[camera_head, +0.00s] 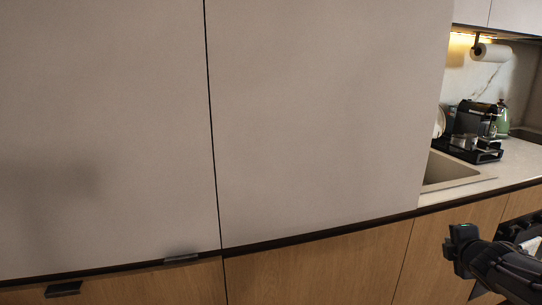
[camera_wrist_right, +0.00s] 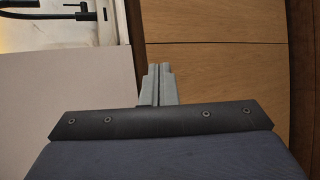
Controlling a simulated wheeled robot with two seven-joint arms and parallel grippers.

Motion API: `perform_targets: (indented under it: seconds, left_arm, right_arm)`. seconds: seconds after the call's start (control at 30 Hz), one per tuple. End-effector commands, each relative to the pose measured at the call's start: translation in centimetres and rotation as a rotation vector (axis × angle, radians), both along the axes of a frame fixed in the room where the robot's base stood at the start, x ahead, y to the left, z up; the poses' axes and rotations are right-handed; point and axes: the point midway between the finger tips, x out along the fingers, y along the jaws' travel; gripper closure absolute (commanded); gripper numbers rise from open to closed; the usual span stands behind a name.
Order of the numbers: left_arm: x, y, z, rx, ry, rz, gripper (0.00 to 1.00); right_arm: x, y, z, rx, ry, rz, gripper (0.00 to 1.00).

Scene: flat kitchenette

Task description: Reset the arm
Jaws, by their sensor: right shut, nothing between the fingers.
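My right gripper (camera_head: 456,250) is at the lower right of the head view, in front of the wooden lower cabinets (camera_head: 320,265). In the right wrist view its two grey fingers (camera_wrist_right: 157,84) are together with nothing between them. The gripper is apart from the cabinet fronts as far as I can see. My left gripper is in neither view.
Tall pale cabinet doors (camera_head: 330,110) fill most of the head view. A dark handle (camera_head: 63,289) shows at the lower left.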

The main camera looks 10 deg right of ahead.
Motion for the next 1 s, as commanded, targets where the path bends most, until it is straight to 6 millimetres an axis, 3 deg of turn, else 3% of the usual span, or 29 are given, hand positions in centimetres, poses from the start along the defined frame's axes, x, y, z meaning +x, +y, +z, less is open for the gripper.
perform_targets:
  seconds: [0.07,0.2,0.3,0.5,0.77,0.8,1.0]
  left_arm:
    - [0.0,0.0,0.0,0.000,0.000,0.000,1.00]
    - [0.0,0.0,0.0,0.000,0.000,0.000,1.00]
    - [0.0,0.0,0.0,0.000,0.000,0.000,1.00]
    - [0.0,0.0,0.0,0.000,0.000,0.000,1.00]
    - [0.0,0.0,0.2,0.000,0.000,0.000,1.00]
    - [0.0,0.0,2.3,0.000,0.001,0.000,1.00]
    - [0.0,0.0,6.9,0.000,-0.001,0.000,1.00]
  right_arm:
    - [-4.2,3.6,0.8,0.329,-0.071,-0.184,1.00]
    - [-11.3,11.4,-1.1,0.873,-0.068,-0.460,1.00]
    - [-15.4,16.5,-2.8,1.140,-0.005,-0.599,1.00]
    - [-21.5,23.8,-5.2,1.455,0.142,-0.789,1.00]
    - [-27.9,30.9,-7.2,1.692,0.351,-0.980,1.00]
    - [-27.5,30.6,-5.0,1.686,0.343,-0.977,1.00]
    - [-27.4,30.5,-0.4,1.683,0.340,-0.976,1.00]
